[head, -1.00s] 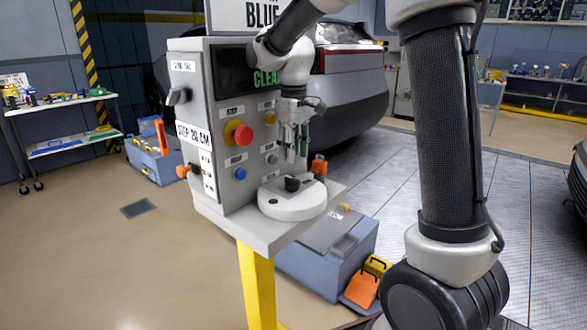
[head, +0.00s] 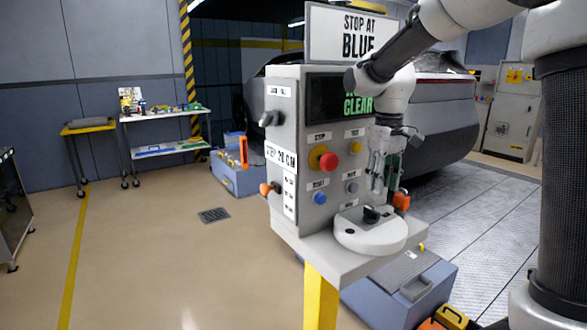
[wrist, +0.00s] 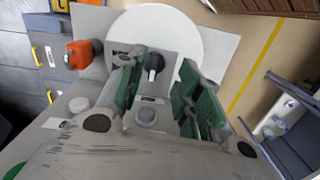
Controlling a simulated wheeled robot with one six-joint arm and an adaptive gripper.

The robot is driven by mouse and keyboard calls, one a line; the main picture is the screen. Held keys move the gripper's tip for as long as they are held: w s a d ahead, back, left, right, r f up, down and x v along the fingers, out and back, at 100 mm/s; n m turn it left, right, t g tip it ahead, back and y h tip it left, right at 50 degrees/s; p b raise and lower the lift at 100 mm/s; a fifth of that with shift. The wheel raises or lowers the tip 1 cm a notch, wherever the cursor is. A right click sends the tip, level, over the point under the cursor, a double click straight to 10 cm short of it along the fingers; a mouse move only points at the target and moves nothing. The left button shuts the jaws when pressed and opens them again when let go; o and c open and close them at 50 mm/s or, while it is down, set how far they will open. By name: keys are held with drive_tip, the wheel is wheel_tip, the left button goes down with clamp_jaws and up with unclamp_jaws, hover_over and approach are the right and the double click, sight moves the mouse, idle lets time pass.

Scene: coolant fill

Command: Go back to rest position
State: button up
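My gripper (head: 382,182) hangs pointing down in front of the right side of the grey control console (head: 285,125), above its shelf. In the wrist view my gripper (wrist: 158,95) is open, with its green-padded fingers apart and nothing between them. Beyond the fingertips is a white round base (head: 370,238) with a black knob (head: 372,214). The knob (wrist: 153,68) shows between the fingers in the wrist view, apart from them. The console carries a red button on a yellow ring (head: 328,160), a blue button (head: 320,198) and a screen partly hidden by my arm, reading "CLEAR".
A "STOP AT BLUE" sign (head: 350,32) tops the console. An orange-handled part (head: 401,201) is close right of my gripper. A grey car (head: 440,110) stands behind. A blue-grey case (head: 405,290) sits under the shelf. The floor at left is open, with a drain (head: 214,215).

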drive_tip(key=s+d+r+m+t, duration=0.1)
drive_tip(key=s+d, duration=0.2)
drive_tip(key=s, duration=0.5)
drive_tip(key=s+d+m+t, duration=0.2)
drive_tip(key=s+d, duration=0.2)
drive_tip(key=s, duration=0.4)
drive_tip(key=s+d+r+m+t, duration=0.1)
drive_tip(key=s+d, duration=0.2)
drive_tip(key=s, duration=0.5)
drive_tip(key=shift+s+d+r+m+t, duration=0.15)
drive_tip(key=shift+s+r+m+t, duration=0.15)
drive_tip(key=shift+s+r, duration=0.1)
